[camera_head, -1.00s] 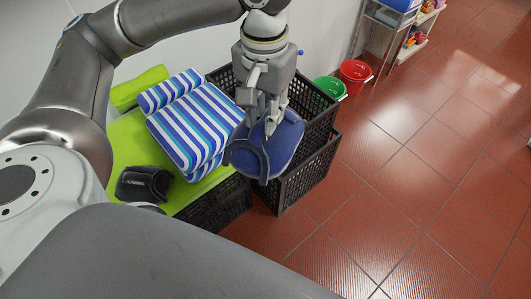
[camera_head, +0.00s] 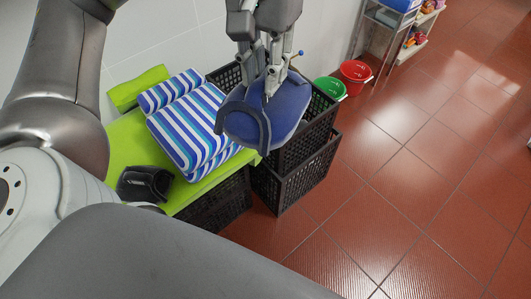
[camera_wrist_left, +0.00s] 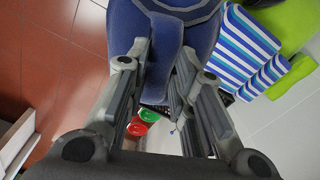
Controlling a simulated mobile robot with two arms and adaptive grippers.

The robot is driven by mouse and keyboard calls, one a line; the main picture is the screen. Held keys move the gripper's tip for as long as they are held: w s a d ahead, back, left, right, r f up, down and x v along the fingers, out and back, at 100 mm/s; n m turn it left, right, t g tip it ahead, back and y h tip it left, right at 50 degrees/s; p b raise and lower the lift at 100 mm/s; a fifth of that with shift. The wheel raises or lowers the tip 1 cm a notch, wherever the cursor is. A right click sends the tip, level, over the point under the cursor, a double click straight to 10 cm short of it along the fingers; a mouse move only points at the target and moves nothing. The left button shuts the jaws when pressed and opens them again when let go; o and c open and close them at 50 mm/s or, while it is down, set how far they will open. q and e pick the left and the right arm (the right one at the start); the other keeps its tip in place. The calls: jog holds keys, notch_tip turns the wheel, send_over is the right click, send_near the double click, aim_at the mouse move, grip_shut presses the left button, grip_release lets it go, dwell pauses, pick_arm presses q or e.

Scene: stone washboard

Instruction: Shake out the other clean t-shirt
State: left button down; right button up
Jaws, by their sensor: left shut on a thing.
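My left gripper (camera_head: 268,88) is shut on a rounded blue item (camera_head: 285,112) with a darker curved band. It looks like cloth, but its shape does not show clearly that it is a t-shirt. It hangs apart from the lime surface, in front of the black crates (camera_head: 297,182). In the left wrist view, the fingers (camera_wrist_left: 163,60) grip the blue item (camera_wrist_left: 118,30) by a strap-like part. My right gripper is not in view.
A blue-and-white striped folded cloth (camera_head: 190,128) and a black item (camera_head: 145,183) lie on the lime-green surface (camera_head: 195,205). Green (camera_head: 331,88) and red (camera_head: 355,74) buckets stand by the wall near a shelf (camera_head: 385,22). The red tiled floor at right is clear.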

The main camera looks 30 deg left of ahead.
pick_arm(q)
notch_tip(320, 180, down, 20)
jog(key=shift+d, duration=0.1)
dwell(0.7)
